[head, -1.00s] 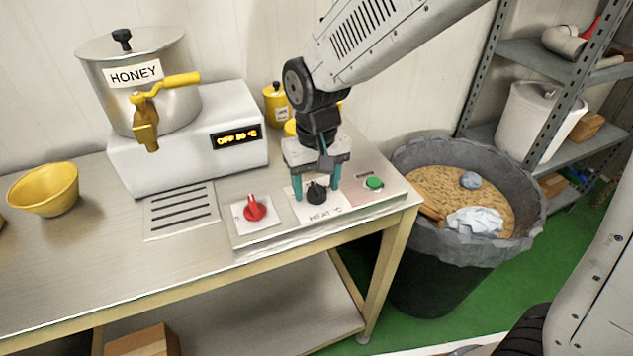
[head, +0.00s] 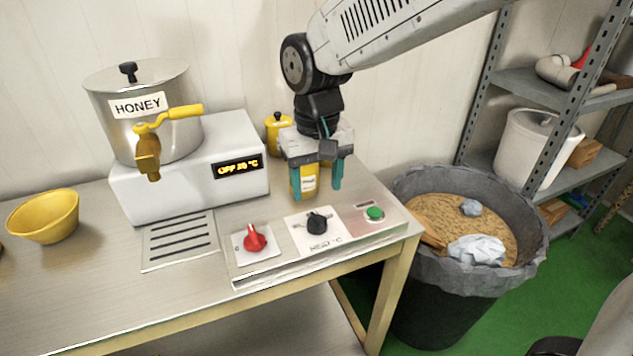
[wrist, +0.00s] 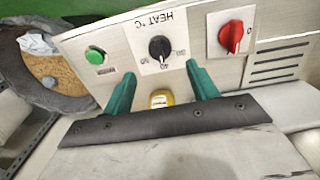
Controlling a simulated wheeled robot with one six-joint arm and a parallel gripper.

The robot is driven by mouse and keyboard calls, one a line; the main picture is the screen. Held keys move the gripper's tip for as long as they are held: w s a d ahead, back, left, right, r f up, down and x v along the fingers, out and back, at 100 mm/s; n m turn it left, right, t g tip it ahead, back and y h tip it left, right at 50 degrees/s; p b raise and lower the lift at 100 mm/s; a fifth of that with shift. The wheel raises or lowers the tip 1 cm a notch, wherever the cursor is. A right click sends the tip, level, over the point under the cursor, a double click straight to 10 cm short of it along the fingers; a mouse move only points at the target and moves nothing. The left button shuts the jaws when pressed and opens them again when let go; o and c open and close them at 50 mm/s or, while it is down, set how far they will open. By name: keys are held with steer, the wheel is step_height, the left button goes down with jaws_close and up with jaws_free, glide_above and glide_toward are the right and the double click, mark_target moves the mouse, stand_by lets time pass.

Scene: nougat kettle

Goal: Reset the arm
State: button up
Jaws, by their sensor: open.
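My gripper (head: 316,184) is open and empty, with its teal fingers pointing down. It hangs above the back of the control panel, behind and above the black heat knob (head: 317,222). In the wrist view the knob (wrist: 160,47) lies beyond the fingertips, apart from them. A yellow jar (head: 304,181) with a label shows between or behind the fingers in the head view; a yellow piece (wrist: 161,99) shows between them in the wrist view. The red knob (head: 254,239) and green button (head: 375,213) flank the heat knob. The kettle display (head: 238,166) appears to read off.
The honey kettle (head: 150,120) on its white base stands left of my gripper, with a second yellow jar (head: 278,135) beside it. A yellow bowl (head: 45,216) sits at far left. A bin (head: 430,275) and shelf (head: 530,83) are right.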

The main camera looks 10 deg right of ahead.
steer(key=s+d+r+m, duration=0.1)
steer(key=s+d+r, duration=0.1)
steer(key=s+d, duration=0.8)
steer(key=s+d+r+m+t, duration=0.1)
steer(key=s+d+r+m, duration=0.1)
steer(key=s+d, duration=0.7)
steer(key=shift+s+d+r, duration=0.25)
steer(key=shift+s+d, duration=0.1)
steer(key=shift+d, duration=0.6)
